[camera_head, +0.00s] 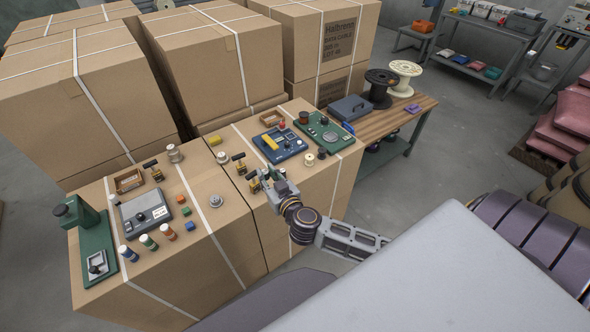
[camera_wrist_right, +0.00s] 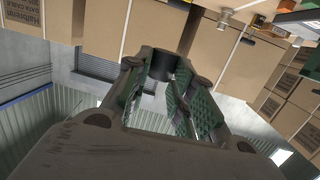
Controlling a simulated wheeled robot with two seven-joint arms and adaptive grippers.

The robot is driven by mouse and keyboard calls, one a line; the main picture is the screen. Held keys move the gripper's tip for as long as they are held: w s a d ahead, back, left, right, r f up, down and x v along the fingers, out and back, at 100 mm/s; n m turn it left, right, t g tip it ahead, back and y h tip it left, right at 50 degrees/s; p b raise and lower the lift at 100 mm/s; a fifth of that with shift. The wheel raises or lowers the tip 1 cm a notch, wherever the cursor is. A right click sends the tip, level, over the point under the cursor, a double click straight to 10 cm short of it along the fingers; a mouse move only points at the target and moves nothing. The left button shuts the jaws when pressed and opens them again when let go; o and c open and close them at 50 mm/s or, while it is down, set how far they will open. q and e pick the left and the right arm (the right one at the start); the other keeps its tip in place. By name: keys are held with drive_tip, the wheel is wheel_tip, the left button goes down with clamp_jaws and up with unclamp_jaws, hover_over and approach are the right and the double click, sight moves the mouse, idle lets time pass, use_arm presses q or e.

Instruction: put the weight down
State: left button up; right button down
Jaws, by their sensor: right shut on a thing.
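My right gripper (camera_head: 262,181) is over the near part of the right carton top in the head view. In the right wrist view, the right gripper (camera_wrist_right: 160,72) is shut on a small dark cylinder, the weight (camera_wrist_right: 162,65), held between its fingertips. In the head view I cannot make out the weight among the fingers, nor tell its height above the carton. A grey device with a round dial or pan (camera_head: 147,209) sits on the left carton. A small silvery round piece (camera_head: 216,201) stands near that carton's right edge. My left gripper is not in view.
A blue device (camera_head: 281,143) and a green board (camera_head: 325,131) occupy the right carton. A wooden bench (camera_head: 410,122) stands behind. Bare cardboard shows at the left carton's front right.

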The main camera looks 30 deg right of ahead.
drive_tip(key=w+d+r+m+h+p, duration=0.1)
drive_tip(key=w+d+r+m+h, duration=0.15)
drive_tip(key=w+r, duration=0.35)
drive_tip(key=w+d+r+m+g+h+p, duration=0.1)
drive_tip(key=w+d+m+h+p, duration=0.3)
drive_tip(key=d, duration=0.6)
drive_tip(key=w+d+f+n+y+b, duration=0.1)
drive_tip(key=d+f, duration=0.2)
drive_tip(key=f, duration=0.5)
drive_tip(key=w+d+f+n+b, duration=0.1)
drive_tip(key=d+f+n, duration=0.1)
drive_tip(key=f, duration=0.6)
drive_tip(key=shift+d+f+y, duration=0.35)
drive_tip(key=shift+d, duration=0.1)
drive_tip(key=shift+w+f, duration=0.1)
drive_tip(key=shift+f, duration=0.1)
drive_tip(key=shift+f+b, duration=2.2)
drive_tip(key=shift+f, duration=0.15)
drive_tip(key=shift+f, duration=0.1)
